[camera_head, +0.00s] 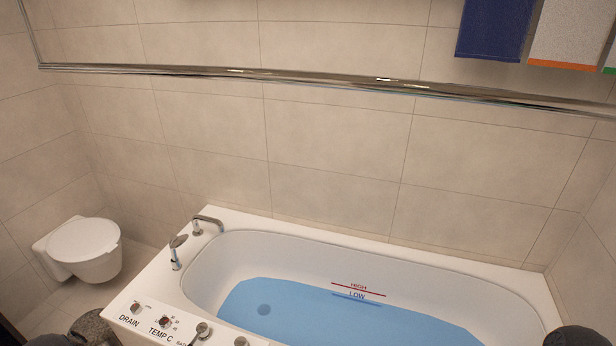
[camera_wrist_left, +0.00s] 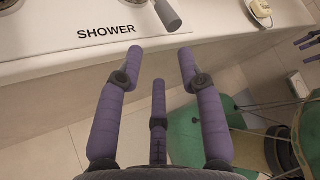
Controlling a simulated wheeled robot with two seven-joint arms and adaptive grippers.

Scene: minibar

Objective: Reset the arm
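My left gripper (camera_wrist_left: 160,70) shows in the left wrist view with purple, segmented fingers. Its fingers are spread apart with nothing between them. The fingertips are near the white tub edge (camera_wrist_left: 60,70) that carries the word SHOWER, with a grey lever (camera_wrist_left: 168,14) just beyond them. Purple fingertips at the right edge of that view look like my right gripper (camera_wrist_left: 308,42), cut off by the frame. In the head view, only dark rounded parts of my arms show at the bottom corners, and neither gripper's fingers are visible there.
A white bathtub (camera_head: 380,243) holds blue water (camera_head: 330,312). Its panel has DRAIN and TEMP C knobs (camera_head: 166,321), and a faucet (camera_head: 207,222) stands at its corner. A toilet (camera_head: 85,247) is at left. A metal rail (camera_head: 300,78) and towels (camera_head: 495,28) are on the wall.

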